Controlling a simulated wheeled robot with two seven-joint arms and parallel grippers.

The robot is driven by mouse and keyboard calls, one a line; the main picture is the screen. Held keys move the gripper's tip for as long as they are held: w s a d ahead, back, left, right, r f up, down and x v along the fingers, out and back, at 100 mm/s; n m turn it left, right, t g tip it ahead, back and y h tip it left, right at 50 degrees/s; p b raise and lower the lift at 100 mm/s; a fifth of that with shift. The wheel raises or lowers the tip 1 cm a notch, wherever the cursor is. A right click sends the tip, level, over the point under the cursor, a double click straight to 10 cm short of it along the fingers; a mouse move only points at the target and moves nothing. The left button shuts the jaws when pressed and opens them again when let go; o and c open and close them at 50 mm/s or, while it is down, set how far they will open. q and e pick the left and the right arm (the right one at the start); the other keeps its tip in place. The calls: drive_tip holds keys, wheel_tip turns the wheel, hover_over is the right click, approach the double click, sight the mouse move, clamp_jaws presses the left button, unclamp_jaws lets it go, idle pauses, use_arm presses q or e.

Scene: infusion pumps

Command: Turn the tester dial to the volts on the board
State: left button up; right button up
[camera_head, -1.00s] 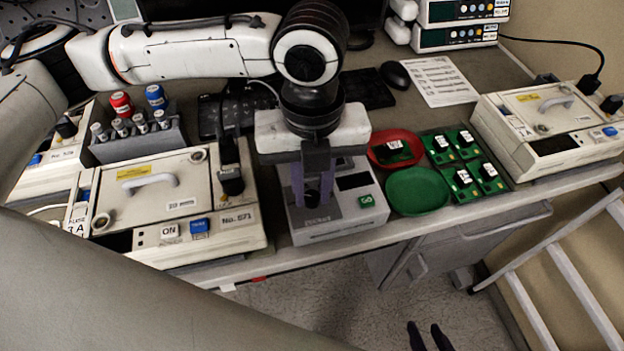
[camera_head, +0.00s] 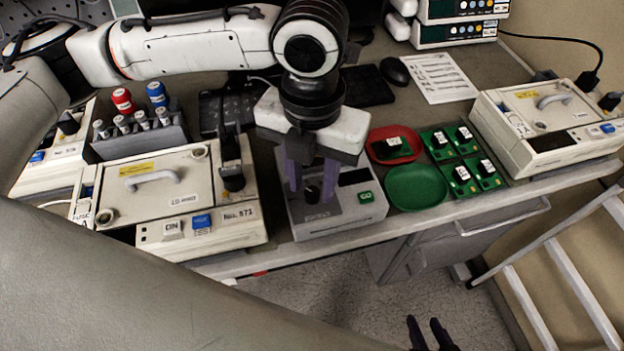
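The tester (camera_head: 349,215) is a pale box with a grey panel, a small dark screen and a green GO button (camera_head: 365,197), at the front middle of the bench. Its dark round dial (camera_head: 312,194) sits on the grey panel. My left gripper (camera_head: 311,184) points down over the dial, turned at a slant. Its two purple-grey fingers are apart, with the dial showing between them; I cannot tell whether they touch it. A green board with a white label (camera_head: 393,147) lies in the red dish (camera_head: 380,156); its print is too small to read. My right gripper (camera_head: 429,328) is low at the bottom edge, its dark fingers apart and empty.
A green dish (camera_head: 416,188) is right of the tester, beside several labelled boards (camera_head: 463,174) on a dark mat. Pumps stand left (camera_head: 160,195) and right (camera_head: 549,122). A rack (camera_head: 143,140) holds red and blue-capped items. A ladder-like frame (camera_head: 560,255) stands at right.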

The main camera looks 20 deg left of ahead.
use_arm(q)
drive_tip(key=shift+r, duration=3.05)
